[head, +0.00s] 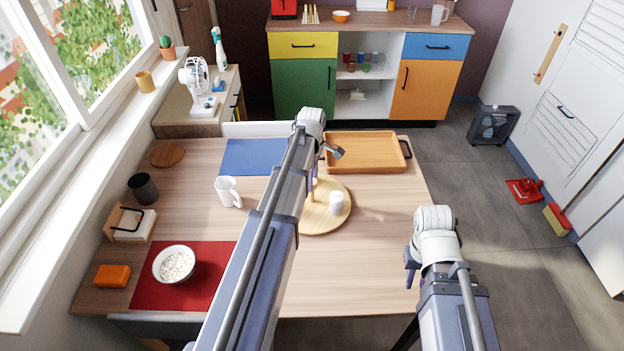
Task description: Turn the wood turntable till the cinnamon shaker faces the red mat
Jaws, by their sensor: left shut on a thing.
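The round wood turntable (323,221) lies on the table right of the middle, partly hidden behind my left arm. A small white shaker (336,204) stands upright on it; its label cannot be read, so I cannot tell whether it is the cinnamon one. My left gripper (313,182) is over the turntable's left part, shut on a pale upright wooden peg (315,193), mostly hidden by the arm. The red mat (205,297) lies at the table's front left with a white bowl (174,264) on it. My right gripper (410,268) hangs near the table's right edge; its jaws are unclear.
A blue mat (248,157) and a wooden tray (363,148) lie at the back. A white mug (228,191), a dark cup (143,188), a napkin holder (130,224) and an orange block (112,275) stand on the left. The table's front right is clear.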

